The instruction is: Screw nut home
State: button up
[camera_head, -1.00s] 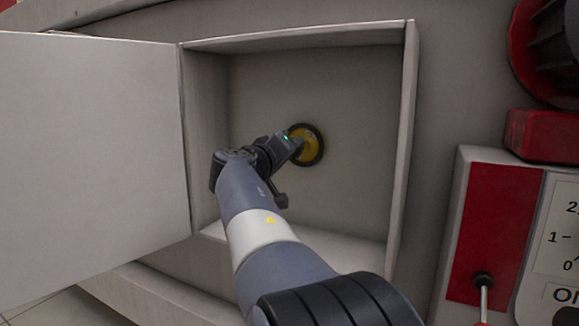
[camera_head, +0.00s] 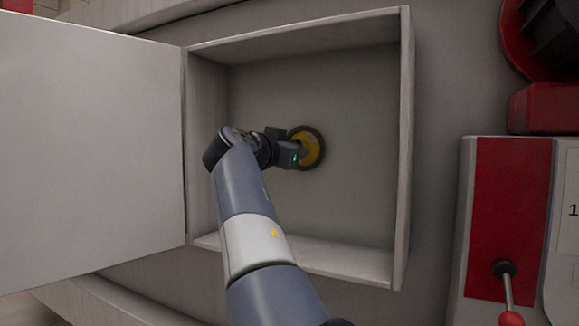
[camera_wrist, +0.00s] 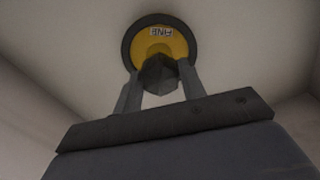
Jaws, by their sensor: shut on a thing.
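The nut (camera_wrist: 158,74) is a dark, faceted piece in front of the yellow face of a round wheel (camera_wrist: 172,42) in the wrist view. The wheel has a dark rim and a label reading "FINE". My gripper (camera_wrist: 160,82) is shut on the nut, one finger on each side. In the head view the wheel (camera_head: 312,148) is at the back wall of the open box, and my gripper (camera_head: 297,152) reaches it from the left. The nut is hidden there behind my gripper. Whether the nut touches the wheel face I cannot tell.
At the right are a red and white panel (camera_head: 508,200) with a red-tipped lever (camera_head: 507,290) and a red block (camera_head: 545,108).

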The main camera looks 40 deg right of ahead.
jog(key=shift+s+r+m+b, duration=0.1)
jog(key=shift+m+b, duration=1.35)
jog(key=shift+m, duration=1.85)
jog(key=o, duration=1.1)
jog(key=shift+c, duration=1.3)
